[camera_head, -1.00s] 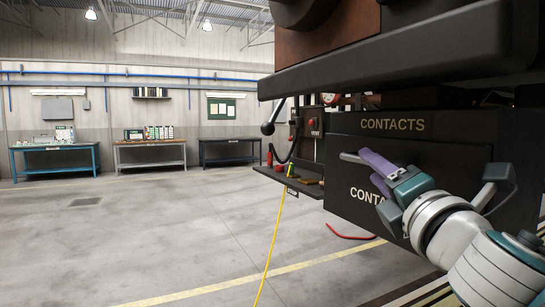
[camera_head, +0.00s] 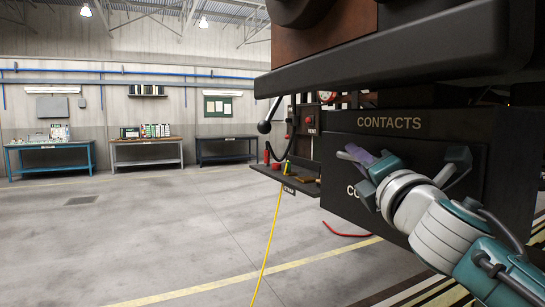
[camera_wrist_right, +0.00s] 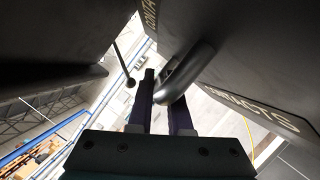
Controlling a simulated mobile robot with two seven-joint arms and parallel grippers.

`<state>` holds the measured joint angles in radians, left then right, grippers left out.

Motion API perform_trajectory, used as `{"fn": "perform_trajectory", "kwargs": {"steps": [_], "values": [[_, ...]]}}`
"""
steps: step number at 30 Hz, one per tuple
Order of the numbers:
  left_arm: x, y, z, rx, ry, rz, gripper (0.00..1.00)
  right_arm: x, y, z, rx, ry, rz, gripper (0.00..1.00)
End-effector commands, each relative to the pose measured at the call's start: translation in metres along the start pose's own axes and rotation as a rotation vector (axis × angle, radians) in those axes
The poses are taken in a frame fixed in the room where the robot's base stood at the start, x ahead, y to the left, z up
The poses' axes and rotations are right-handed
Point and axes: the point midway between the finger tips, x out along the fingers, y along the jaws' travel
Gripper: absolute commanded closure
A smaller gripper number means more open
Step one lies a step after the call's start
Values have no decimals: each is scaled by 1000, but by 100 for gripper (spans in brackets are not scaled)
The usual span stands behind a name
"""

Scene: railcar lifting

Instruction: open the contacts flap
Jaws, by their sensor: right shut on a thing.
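The contacts flap (camera_head: 455,200) is a dark panel on the side of the black box under the railcar, below the upper CONTACTS lettering (camera_head: 390,122). A second lettering on it is partly hidden by my arm. My right gripper (camera_head: 362,157), with purple fingers, is at the flap's grey handle (camera_head: 344,156). In the right wrist view the fingers (camera_wrist_right: 160,105) are shut on the curved handle (camera_wrist_right: 188,70), with one finger on each side of it. I cannot tell whether the flap stands ajar. My left gripper is not in view.
A dark overhanging ledge (camera_head: 400,60) runs above the box. Left of the box are a ball-ended lever (camera_head: 265,127) and a small shelf (camera_head: 285,177) with items. A yellow hose (camera_head: 268,240) and a red hose (camera_head: 345,232) lie near. Open floor and benches are at left.

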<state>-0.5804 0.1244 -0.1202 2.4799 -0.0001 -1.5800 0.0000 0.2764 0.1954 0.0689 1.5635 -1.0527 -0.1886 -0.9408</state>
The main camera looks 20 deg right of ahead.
Motion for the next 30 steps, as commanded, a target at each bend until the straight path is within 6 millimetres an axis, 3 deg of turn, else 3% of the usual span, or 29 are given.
{"fn": "perform_trajectory", "kwargs": {"steps": [3, 30], "values": [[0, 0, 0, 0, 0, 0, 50, 0, 0, 0, 0, 0, 0, 100], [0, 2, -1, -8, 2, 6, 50, 0, 0, 0, 0, 0, 0, 100]]}}
